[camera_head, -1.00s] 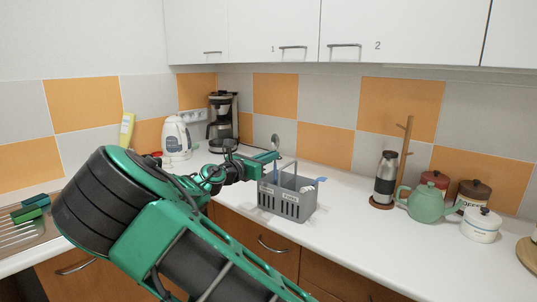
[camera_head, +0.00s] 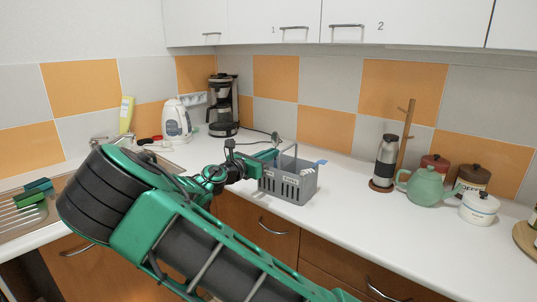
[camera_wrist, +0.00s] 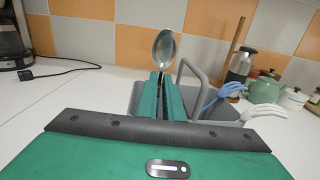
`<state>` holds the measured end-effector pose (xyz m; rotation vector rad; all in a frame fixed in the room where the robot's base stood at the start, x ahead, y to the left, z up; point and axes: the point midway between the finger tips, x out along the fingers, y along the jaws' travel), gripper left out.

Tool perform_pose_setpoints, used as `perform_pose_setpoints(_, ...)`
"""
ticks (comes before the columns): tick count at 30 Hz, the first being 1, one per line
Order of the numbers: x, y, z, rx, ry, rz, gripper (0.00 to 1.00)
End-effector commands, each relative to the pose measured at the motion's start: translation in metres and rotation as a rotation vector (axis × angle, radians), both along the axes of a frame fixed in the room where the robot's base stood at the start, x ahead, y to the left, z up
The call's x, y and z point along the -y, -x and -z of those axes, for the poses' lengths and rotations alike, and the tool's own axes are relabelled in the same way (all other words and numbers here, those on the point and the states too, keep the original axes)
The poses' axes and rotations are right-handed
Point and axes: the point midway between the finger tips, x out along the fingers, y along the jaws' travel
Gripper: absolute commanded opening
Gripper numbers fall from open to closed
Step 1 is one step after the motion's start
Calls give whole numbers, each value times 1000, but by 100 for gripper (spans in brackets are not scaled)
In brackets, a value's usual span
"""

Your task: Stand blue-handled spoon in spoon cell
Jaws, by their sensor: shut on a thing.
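The spoon's metal bowl (camera_wrist: 165,48) stands upright above my gripper's fingers in the wrist view; it also shows small in the head view (camera_head: 276,136). My gripper (camera_wrist: 166,92) is shut on the spoon's lower part. The blue handle is hidden by the fingers and the caddy. The grey cutlery caddy (camera_head: 293,192) has an arched handle and label plates on its front, too small to read surely. My gripper also shows in the head view (camera_head: 272,154), at the caddy's left end, near its rim. I cannot tell which cell is under the spoon.
A blue item (camera_wrist: 221,97) and a white item (camera_wrist: 263,112) stick out at the caddy's right. A flask (camera_head: 386,161), a green teapot (camera_head: 426,187) and jars stand farther right. A coffee maker (camera_head: 223,108) and kettle (camera_head: 176,122) stand behind left. The front counter right of the caddy is clear.

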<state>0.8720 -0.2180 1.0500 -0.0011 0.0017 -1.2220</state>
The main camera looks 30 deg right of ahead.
Motion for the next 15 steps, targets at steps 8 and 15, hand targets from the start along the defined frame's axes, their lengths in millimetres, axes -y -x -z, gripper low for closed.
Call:
perform_pose_setpoints(8,0,0,0,0,0,0,0)
perform_pose_setpoints(15,0,0,0,0,1,0,29)
